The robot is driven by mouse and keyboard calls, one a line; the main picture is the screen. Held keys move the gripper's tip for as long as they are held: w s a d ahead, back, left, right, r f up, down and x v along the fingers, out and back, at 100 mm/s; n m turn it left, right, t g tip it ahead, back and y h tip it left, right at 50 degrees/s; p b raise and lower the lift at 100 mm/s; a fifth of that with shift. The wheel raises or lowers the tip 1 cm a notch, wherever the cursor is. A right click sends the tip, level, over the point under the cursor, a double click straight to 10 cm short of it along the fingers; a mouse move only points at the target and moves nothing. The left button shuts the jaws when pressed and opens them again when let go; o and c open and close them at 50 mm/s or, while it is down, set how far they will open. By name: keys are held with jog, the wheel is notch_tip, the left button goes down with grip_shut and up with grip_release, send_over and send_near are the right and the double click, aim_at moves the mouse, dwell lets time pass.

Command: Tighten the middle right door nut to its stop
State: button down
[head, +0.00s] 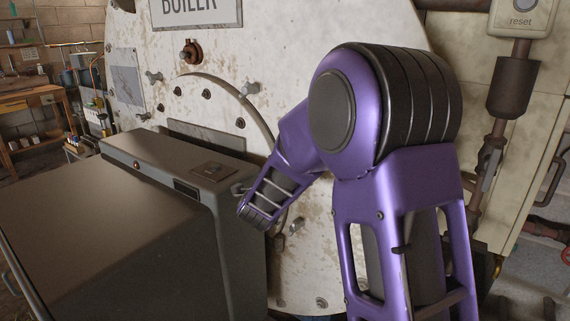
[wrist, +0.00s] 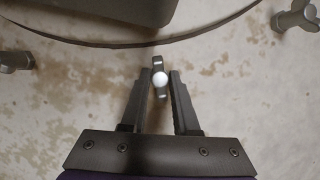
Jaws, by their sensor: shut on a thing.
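In the wrist view my gripper (wrist: 159,76) is shut on a door nut (wrist: 159,80). The nut has a bright round centre and two dark wings, which lie nearly in line with the fingers, one wing toward the top of the picture and one toward the palm. In the head view my arm hides the gripper's fingers and the held nut. Other winged nuts show on the stained, pale boiler front (head: 290,50): one at the upper right of the round door (head: 249,88), one at the upper left (head: 152,78), and one below my arm (head: 297,226).
A large dark grey cabinet (head: 110,225) stands close in front of the door, left of my arm. A reset box (head: 520,18) and a pipe run down the right side. A wooden bench (head: 30,105) is far left. In the wrist view, another winged nut (wrist: 297,17) sits upper right.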

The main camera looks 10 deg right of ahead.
jog(key=c, duration=0.7)
grip_release()
jog(key=shift+d, duration=0.1)
jog(key=f+v, duration=0.1)
jog(key=v, duration=1.6)
jog(key=shift+s+r, duration=0.25)
jog(key=shift+r, duration=0.25)
